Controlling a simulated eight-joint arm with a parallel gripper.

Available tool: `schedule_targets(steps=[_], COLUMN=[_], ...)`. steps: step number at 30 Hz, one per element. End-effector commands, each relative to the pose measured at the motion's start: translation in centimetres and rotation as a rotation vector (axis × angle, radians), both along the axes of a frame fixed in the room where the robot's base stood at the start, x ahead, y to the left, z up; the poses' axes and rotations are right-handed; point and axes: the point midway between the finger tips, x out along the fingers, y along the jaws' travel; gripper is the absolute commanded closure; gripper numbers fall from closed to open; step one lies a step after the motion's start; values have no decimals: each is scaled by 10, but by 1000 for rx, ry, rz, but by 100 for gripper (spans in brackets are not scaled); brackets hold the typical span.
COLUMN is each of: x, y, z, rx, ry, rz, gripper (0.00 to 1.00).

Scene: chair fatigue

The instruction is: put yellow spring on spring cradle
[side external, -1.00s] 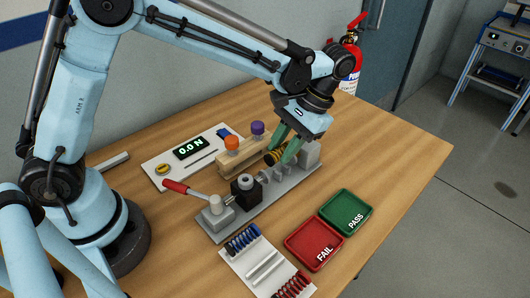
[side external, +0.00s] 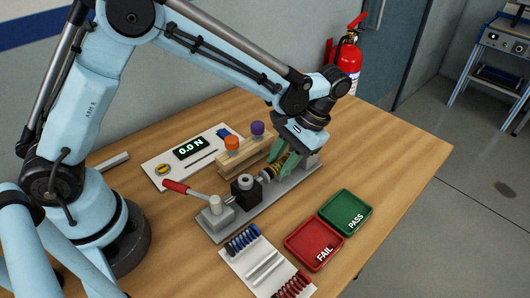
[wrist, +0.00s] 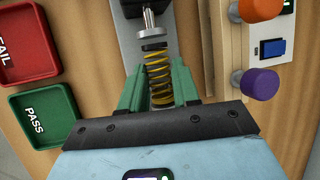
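The yellow spring (wrist: 158,75) has dark end coils and lies between the green fingers of my gripper (wrist: 158,88), which look shut on its sides. In the side external view, the spring (side external: 275,170) is low over the grey test fixture (side external: 240,222), in line with its black block and metal plunger (side external: 264,176). My gripper (side external: 283,163) points down there. In the wrist view, the plunger (wrist: 150,20) points at the spring's far end, with a small gap. The cradle under the spring is mostly hidden by the spring and fingers, so I cannot tell if they touch.
A wooden rack with orange (side external: 232,144) and purple (side external: 257,129) knobs stands close behind the fixture. A red-handled lever (side external: 182,188) is at its left end. Red FAIL (side external: 314,244) and green PASS (side external: 345,213) trays and a board of blue and red springs (side external: 242,262) lie in front.

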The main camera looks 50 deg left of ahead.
Motion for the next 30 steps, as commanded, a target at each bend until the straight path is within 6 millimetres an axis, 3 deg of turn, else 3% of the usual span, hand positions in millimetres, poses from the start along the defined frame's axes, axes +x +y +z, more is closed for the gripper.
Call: schedule_targets(steps=[13,17,30], x=[0,5,33], y=[-4,-6,-21], z=[-2,11,80], rx=[-13,-12,-8], ry=[-11,-11,-9], rz=[-1,-1,0], gripper=[47,47,47])
